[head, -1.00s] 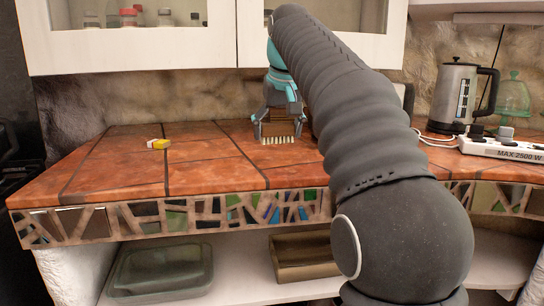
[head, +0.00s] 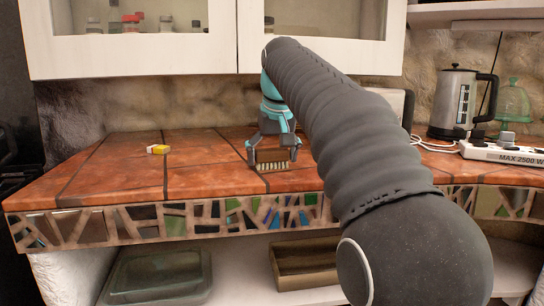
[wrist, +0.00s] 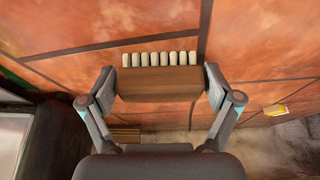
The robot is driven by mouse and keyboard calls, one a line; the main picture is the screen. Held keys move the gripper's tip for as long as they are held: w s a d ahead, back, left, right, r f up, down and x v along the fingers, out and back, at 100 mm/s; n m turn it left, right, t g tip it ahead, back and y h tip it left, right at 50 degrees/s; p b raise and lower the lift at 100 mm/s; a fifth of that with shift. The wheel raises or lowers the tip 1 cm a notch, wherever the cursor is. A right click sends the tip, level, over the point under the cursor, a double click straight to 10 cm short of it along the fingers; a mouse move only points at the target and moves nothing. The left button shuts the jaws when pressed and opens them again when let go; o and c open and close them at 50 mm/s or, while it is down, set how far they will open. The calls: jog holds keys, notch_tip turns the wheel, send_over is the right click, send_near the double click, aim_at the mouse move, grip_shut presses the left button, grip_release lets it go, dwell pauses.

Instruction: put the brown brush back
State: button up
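The brown brush (wrist: 160,85) is a wooden block with a row of pale bristles. It sits between the two fingers of my gripper (wrist: 159,80), which press on its ends in the wrist view. My gripper (head: 273,155) is above the tiled counter there. I cannot tell whether the bristles touch the tiles. A small slatted wooden piece (wrist: 125,133) shows partly behind my gripper in the wrist view.
A small yellow and white box (head: 157,149) lies on the left of the counter (head: 110,178). A kettle (head: 453,103) and a power strip (head: 502,153) stand at the right. The shelf below holds a glass dish (head: 158,277) and a wooden box (head: 303,262). White cabinets (head: 140,59) hang above.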

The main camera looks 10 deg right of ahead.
dwell(0.3)
jog(key=p+v, duration=0.3)
jog(key=v, duration=0.9)
jog(key=shift+r+p, duration=0.2)
jog(key=shift+p, duration=0.2)
jog(key=s+f, duration=1.3)
jog(key=f, duration=0.3)
jog(key=s+f+t, duration=0.1)
jog(key=s+f, duration=1.1)
jog(key=f, duration=0.5)
jog(key=shift+s, duration=0.35)
jog(key=shift+r, duration=0.1)
